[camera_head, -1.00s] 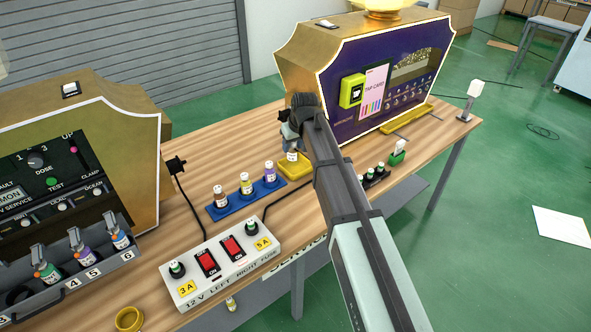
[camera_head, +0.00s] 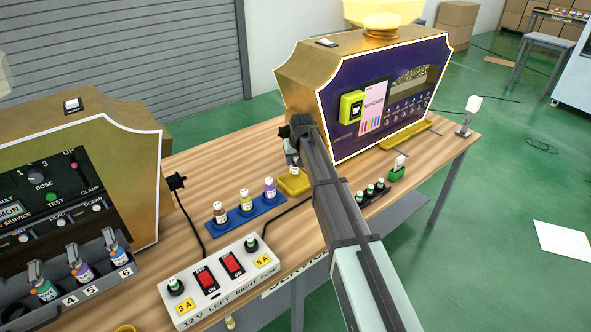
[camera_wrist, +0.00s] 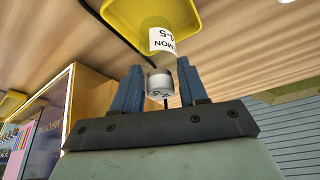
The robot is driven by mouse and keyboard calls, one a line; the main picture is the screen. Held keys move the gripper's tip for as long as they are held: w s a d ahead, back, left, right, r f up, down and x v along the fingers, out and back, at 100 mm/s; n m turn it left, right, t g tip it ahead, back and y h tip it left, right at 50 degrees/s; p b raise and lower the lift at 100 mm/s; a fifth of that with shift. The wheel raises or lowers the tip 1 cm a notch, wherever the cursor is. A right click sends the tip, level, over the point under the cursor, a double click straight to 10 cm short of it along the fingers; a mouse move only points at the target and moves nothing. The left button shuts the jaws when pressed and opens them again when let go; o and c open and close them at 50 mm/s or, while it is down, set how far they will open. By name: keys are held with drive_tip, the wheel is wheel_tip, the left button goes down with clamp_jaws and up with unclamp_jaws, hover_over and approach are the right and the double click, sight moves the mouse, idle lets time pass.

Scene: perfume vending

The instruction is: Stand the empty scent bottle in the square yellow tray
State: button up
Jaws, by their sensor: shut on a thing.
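My gripper (camera_wrist: 160,88) is shut on the white cap end of a small scent bottle (camera_wrist: 162,42). In the head view the bottle (camera_head: 293,167) shows small and upright below my gripper (camera_head: 291,148), partly hidden by my arm. The square yellow tray (camera_head: 288,191) lies on the table beneath it. In the wrist view the bottle's base lies over the tray (camera_wrist: 112,14); I cannot tell whether it touches the tray floor.
A blue rack (camera_head: 231,231) with several bottles stands left of the tray. A white switch box (camera_head: 222,276) is in front. The purple-fronted machine (camera_head: 340,110) stands behind and right.

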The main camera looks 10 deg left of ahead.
sight(295, 168)
drive_tip(key=shift+f, duration=2.15)
drive_tip(key=shift+f, duration=0.15)
drive_tip(key=o, duration=1.1)
drive_tip(key=v, duration=1.2)
